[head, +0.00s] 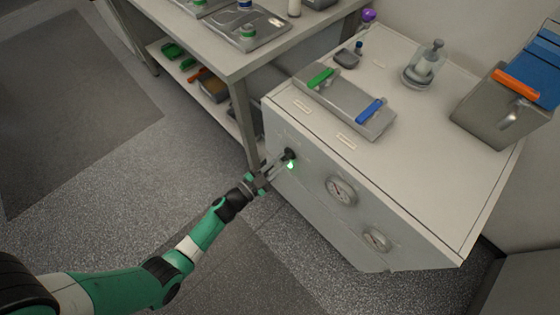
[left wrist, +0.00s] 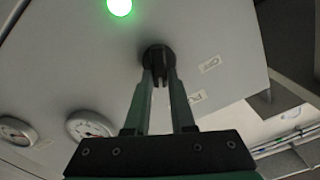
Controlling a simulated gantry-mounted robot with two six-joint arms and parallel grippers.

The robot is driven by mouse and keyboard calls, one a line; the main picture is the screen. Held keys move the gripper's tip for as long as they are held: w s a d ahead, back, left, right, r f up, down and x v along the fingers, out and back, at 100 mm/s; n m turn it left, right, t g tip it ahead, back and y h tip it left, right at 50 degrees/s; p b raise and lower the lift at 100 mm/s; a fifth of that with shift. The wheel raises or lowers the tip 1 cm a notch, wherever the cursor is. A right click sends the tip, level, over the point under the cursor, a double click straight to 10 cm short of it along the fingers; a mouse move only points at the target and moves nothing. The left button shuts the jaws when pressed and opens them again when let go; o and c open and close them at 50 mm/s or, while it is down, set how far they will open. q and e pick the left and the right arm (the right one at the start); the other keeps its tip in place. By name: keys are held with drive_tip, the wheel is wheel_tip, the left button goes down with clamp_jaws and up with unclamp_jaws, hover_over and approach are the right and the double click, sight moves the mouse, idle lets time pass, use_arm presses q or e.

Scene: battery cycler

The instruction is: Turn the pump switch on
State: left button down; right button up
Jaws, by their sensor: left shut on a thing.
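The pump switch is a black rotary knob (head: 290,153) on the front face of a white cabinet (head: 310,190). It also shows in the left wrist view (left wrist: 158,56), with a round dark base. A green lamp (head: 291,165) beside the knob is lit, and it glows in the left wrist view (left wrist: 119,7). My left gripper (head: 283,158) reaches the cabinet front, and in the left wrist view its fingers (left wrist: 159,80) are shut on the knob, one on each side. The fingers hide part of the knob. My right gripper is not in view.
Two round gauges (head: 341,190) (head: 376,239) sit on the same cabinet face. On the cabinet top are a grey block with green and blue handles (head: 345,105), a glass vessel (head: 424,66) and a box with an orange handle (head: 505,105). A workbench (head: 230,65) stands at the back left.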

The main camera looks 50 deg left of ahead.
use_arm(q)
drive_tip(key=shift+m, duration=0.3)
drive_tip(key=c, duration=0.8)
unclamp_jaws()
drive_tip(key=shift+o, duration=0.2)
drive_tip(key=shift+s, duration=0.25)
drive_tip(key=s+p, duration=0.4)
drive_tip(key=s, duration=0.7)
drive_tip(key=shift+s+d, duration=0.1)
